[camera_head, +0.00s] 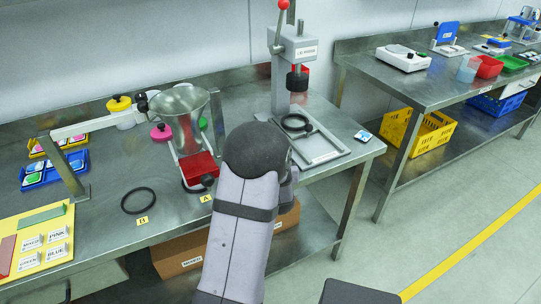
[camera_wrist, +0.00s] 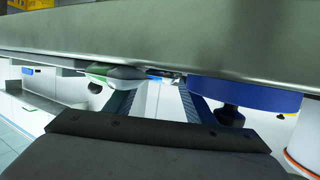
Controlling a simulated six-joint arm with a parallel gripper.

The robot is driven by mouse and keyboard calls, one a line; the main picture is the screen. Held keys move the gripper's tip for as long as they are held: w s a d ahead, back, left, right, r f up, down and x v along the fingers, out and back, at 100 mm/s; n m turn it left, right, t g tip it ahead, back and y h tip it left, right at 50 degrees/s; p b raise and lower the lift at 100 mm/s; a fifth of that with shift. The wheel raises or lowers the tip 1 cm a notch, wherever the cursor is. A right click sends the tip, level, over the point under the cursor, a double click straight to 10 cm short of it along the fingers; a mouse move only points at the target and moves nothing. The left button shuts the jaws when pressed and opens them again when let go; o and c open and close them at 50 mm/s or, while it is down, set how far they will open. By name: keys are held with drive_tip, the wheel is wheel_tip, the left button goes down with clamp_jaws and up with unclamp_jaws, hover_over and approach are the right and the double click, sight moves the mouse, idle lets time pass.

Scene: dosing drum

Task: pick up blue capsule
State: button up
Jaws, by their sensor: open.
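A blue round disc with a black knob, which looks like the blue capsule (camera_wrist: 255,97), shows at the right in the wrist view, where the picture looks upside down. My gripper (camera_wrist: 158,92) is open, its two dark fingers apart in the middle of that view. The blue disc lies to the right of the fingers, close to the right one, and is not between them. I cannot tell whether they touch. In the head view my arm hides the gripper, and I cannot make out the blue capsule.
A metal funnel (camera_head: 180,103) stands over a red block (camera_head: 198,166). A pink lid (camera_head: 160,132) and a yellow lid (camera_head: 118,104) are near it. A press (camera_head: 294,60) stands to the right. A black ring (camera_head: 138,201) lies on the metal table (camera_head: 110,185). A green-white thing (camera_wrist: 115,72) shows left.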

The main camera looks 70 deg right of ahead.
drive_tip(key=c, duration=0.7)
drive_tip(key=shift+c, duration=0.2)
wheel_tip(320, 180, up, 10)
drive_tip(key=shift+p, duration=0.35)
